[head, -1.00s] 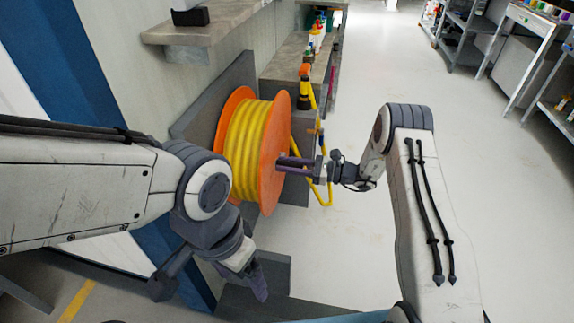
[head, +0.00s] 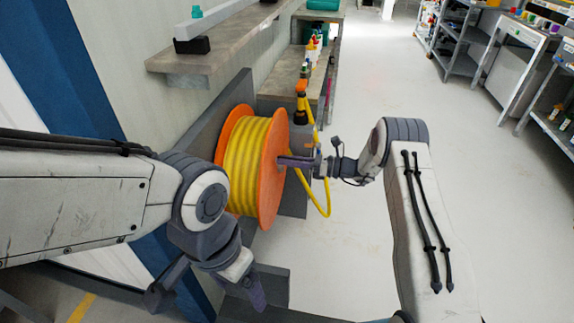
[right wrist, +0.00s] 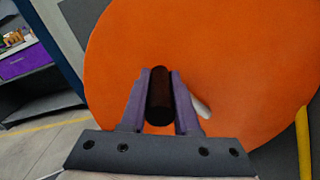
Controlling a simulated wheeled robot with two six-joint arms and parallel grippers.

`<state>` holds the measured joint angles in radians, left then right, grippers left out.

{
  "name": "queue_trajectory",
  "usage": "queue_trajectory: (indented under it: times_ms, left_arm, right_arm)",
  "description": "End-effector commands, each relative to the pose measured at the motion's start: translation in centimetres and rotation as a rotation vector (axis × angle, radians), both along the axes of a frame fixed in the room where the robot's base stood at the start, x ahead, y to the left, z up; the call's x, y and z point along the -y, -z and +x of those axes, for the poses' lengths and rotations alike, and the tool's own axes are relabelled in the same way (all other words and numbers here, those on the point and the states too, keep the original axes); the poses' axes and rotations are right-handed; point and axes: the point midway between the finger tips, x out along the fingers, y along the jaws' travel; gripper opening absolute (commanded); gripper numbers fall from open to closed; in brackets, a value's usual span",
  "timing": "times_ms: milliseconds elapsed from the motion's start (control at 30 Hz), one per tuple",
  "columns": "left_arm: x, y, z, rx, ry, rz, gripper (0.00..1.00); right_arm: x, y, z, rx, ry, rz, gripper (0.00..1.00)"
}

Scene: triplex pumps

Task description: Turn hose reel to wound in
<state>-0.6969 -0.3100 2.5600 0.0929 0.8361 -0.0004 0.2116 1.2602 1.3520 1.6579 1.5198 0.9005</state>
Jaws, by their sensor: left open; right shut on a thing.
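The hose reel (head: 272,176) has orange discs with yellow hose (head: 246,160) wound between them, and stands against a grey panel. A loose length of yellow hose (head: 326,200) hangs in a loop to the right of the reel. My right gripper (head: 285,161) is at the reel's right-hand disc. In the right wrist view, the orange disc (right wrist: 240,60) fills much of the picture, and my right gripper's purple fingers are shut on a dark round handle (right wrist: 160,97) that stands out from it. My left gripper (head: 205,292) is open and empty, below and in front of the reel.
A grey shelf (head: 215,62) juts from the wall above the reel. A bench with bottles (head: 313,50) stands behind it. Metal shelving (head: 520,50) is at the far right. The floor (head: 400,75) between is clear.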

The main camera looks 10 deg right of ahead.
Motion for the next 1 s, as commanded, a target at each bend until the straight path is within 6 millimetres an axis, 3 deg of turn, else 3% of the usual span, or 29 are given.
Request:
queue_trajectory:
  times_ms: [567,600,633,1000]
  left_arm:
    - [0.00,0.07,-0.01,0.000,0.000,0.000,0.81]
    - [0.00,0.07,-0.01,0.000,0.000,0.000,0.81]
    - [0.00,0.07,-0.01,0.000,0.000,0.000,0.81]
    - [0.00,0.00,0.00,0.000,0.000,0.000,0.81]
  right_arm:
    - [0.26,-0.12,0.43,0.003,0.006,0.000,0.00]
    - [0.26,-0.12,0.43,0.003,0.005,-0.001,0.45]
    - [0.26,-0.12,0.43,0.003,0.005,-0.001,0.57]
    - [0.43,-0.16,0.31,0.002,0.004,0.000,0.59]
